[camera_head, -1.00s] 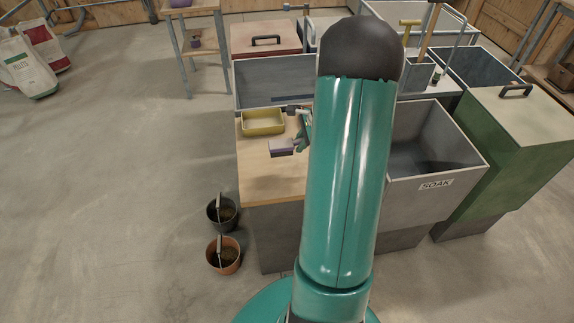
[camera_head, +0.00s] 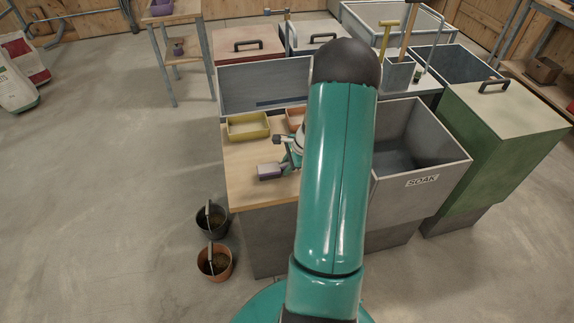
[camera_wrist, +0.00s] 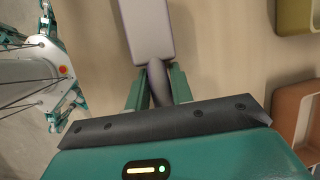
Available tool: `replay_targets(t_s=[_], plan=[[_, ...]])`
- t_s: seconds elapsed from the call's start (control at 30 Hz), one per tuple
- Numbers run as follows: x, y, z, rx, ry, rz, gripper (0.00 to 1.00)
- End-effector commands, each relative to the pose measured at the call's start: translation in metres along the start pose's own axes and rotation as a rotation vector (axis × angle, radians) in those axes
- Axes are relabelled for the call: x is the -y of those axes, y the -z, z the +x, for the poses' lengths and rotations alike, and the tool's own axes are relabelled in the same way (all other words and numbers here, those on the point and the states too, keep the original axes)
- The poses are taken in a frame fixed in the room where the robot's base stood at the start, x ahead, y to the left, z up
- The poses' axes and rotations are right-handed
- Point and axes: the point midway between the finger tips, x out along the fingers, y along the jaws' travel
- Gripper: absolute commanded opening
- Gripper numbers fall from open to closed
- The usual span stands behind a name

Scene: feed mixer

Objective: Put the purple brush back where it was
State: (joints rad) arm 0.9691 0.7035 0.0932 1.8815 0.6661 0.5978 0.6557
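The purple brush (camera_head: 270,171) is over the wooden tabletop (camera_head: 245,190), left of my arm in the head view. In the wrist view its pale purple block (camera_wrist: 147,30) points away from me, and its darker handle (camera_wrist: 158,80) runs back between my fingers. My gripper (camera_wrist: 159,88) is shut on the handle, one teal finger on each side. It also shows small in the head view (camera_head: 290,158), partly behind my arm. I cannot tell how far the brush is above the table.
A yellow tray (camera_head: 248,133) and an orange tray (camera_head: 296,112) stand at the table's back. The SOAK basin (camera_head: 452,158) is to the right. Two buckets (camera_head: 213,262) stand on the floor at left. A side table (camera_head: 172,18) carries a purple tray (camera_head: 160,8).

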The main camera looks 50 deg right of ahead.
Motion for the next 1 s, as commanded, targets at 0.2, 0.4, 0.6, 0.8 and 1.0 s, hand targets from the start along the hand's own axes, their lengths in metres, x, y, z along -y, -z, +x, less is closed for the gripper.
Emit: replay_targets(t_s=[0.2, 0.4, 0.6, 0.8, 1.0], plan=[[0.000, 0.000, 0.000, 0.000, 0.000, 0.000, 0.43], [0.001, -0.001, -0.003, 0.000, 0.000, 0.000, 0.43], [0.001, -0.001, -0.030, -0.002, 0.003, 0.000, 0.43], [0.001, -0.001, -0.074, -0.002, 0.003, -0.002, 0.43], [0.001, -0.001, -0.109, 0.000, 0.002, 0.000, 0.43]])
